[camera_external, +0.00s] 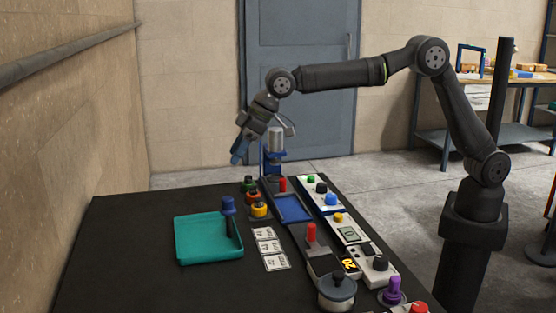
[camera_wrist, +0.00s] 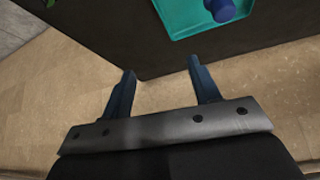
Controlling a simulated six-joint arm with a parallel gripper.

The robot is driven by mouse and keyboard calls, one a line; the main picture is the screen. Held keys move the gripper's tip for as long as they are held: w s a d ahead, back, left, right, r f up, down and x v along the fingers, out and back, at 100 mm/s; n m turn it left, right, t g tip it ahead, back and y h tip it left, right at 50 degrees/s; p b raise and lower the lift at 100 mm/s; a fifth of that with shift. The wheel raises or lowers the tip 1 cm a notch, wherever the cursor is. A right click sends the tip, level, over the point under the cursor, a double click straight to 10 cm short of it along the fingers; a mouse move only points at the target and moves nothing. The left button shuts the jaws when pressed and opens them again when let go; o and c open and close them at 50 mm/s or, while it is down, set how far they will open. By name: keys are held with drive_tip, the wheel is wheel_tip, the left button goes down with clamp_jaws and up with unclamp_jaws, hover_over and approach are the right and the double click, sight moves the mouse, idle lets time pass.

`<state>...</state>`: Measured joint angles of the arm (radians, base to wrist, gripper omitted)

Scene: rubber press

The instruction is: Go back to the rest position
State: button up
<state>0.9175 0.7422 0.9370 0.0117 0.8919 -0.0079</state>
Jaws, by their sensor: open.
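My gripper (camera_external: 238,154) is raised above the far side of the black table, left of the press, and points down and to the left. In the wrist view my gripper (camera_wrist: 163,82) has its two blue fingers spread apart with nothing between them. Beyond the fingertips are the floor and the edge of the table (camera_wrist: 110,35). The arm reaches left from its base at the right of the table, with the elbow high.
A teal tray (camera_external: 190,250) with a blue-handled tool (camera_external: 228,206) stands on the table (camera_external: 110,240). Several coloured knobs, cards (camera_external: 268,247), a blue plate (camera_external: 293,208), control boxes (camera_external: 352,234) and a lidded pot (camera_external: 337,291) stand to its right. The table's left part is clear.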

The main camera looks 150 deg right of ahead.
drive_tip(key=s+d, duration=0.9)
drive_tip(key=s, duration=0.3)
drive_tip(key=w+f, duration=0.9)
drive_tip(key=w, duration=0.2)
drive_tip(key=shift+a+f+m, duration=0.2)
drive_tip(key=shift+m, duration=0.2)
drive_tip(key=s+r, duration=0.9)
drive_tip(key=s, duration=0.3)
drive_tip(key=w+a, duration=0.2)
drive_tip(key=w, duration=0.3)
drive_tip(key=shift+w+a+r, duration=0.2)
drive_tip(key=shift+a+r, duration=0.05)
drive_tip(key=shift+a, duration=0.1)
drive_tip(key=shift+s+d, duration=0.1)
